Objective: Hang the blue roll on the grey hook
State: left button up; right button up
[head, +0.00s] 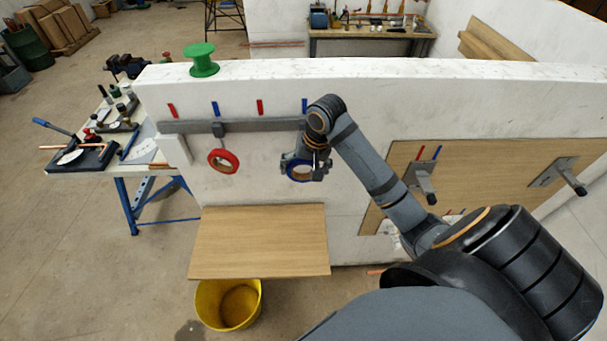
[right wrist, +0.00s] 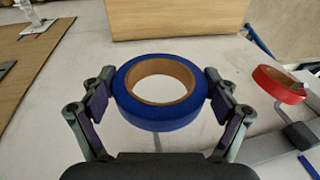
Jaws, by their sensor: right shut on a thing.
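The blue roll (head: 291,170) is a ring with a tan core, in front of the white wall below the right end of the grey rail (head: 185,127). My right gripper (head: 300,170) is shut on it. In the right wrist view, the two fingers pinch the blue roll (right wrist: 160,121) from opposite sides. A grey hook (head: 219,129) on the rail has a red roll (head: 223,161) hanging below it, left of my gripper. The hook also shows in the right wrist view (right wrist: 299,135). My right arm hides the rail's right end. My left gripper is out of view.
A wooden shelf (head: 260,240) juts out below the rolls, with a yellow bucket (head: 229,305) beneath it. A wooden panel with two metal brackets (head: 424,180) is to the right. A green spool (head: 203,60) stands on the wall top. A cluttered workbench is at left.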

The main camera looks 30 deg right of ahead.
jog(key=shift+w+d, duration=0.3)
jog(key=shift+w, duration=0.2)
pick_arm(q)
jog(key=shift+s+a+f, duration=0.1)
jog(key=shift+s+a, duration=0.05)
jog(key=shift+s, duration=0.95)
pick_arm(e)
jog(key=w, duration=0.1)
jog(key=w+d+f, duration=0.2)
jog(key=w, duration=0.1)
jog(key=shift+d, duration=0.2)
jog(key=o, duration=1)
jog(key=shift+o, duration=0.2)
